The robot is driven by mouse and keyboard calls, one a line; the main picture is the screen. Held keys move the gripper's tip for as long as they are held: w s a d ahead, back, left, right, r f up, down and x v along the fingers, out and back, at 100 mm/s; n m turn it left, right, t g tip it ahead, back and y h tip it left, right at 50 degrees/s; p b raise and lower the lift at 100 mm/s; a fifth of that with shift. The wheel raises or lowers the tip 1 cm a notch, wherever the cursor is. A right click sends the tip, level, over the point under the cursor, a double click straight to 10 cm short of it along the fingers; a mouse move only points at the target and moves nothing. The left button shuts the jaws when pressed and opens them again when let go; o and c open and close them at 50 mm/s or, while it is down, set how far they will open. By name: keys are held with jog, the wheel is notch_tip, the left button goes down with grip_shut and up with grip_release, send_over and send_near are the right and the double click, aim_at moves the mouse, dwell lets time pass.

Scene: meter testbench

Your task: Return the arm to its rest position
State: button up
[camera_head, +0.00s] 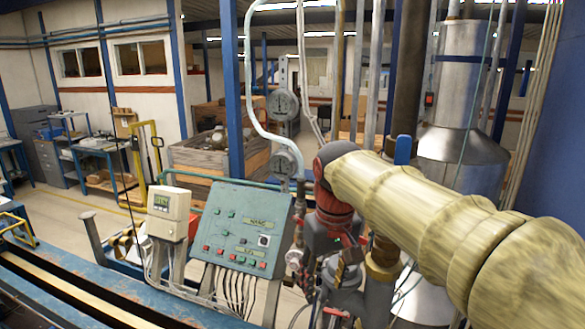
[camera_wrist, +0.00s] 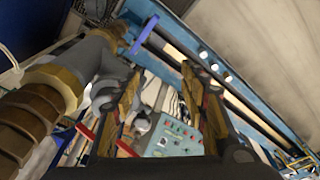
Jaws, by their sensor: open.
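My gripper (camera_wrist: 160,72) shows in the wrist view, its two brown and dark fingers spread apart with nothing between them. Beyond the fingers lie the green control panel and a blue beam. In the head view my pale yellow arm (camera_head: 420,215) reaches from the lower right to a dark red joint (camera_head: 333,185) near the middle. Below that joint, grey and red parts overlap with pipes and valves, and I cannot clearly pick out my gripper there.
The green control panel (camera_head: 238,230) and a beige meter (camera_head: 168,212) stand left of my arm. A brass and grey pipe (camera_wrist: 45,105) and red handles (camera_wrist: 85,131) are close on the gripper's left. A blue beam (camera_wrist: 200,55) crosses beyond it. A metal tank (camera_head: 455,150) stands behind my arm.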

jog(key=s+d+f+m+t+b, duration=0.1)
jog(key=s+d+f+b, duration=0.3)
jog(key=s+f+b, duration=0.3)
jog(key=s+d+f+m+t+b, duration=0.1)
jog(key=s+d+f+b, duration=0.3)
jog(key=f, duration=1.1)
jog(key=s+d+f+m+t+b, duration=0.1)
jog(key=s+d+f+b, duration=0.3)
jog(key=s+f+b, duration=0.5)
jog(key=shift+s+d+f+m+t+b, duration=0.3)
jog(key=shift+s+f+m+t+b, duration=0.15)
jog(key=shift+f+b, duration=1)
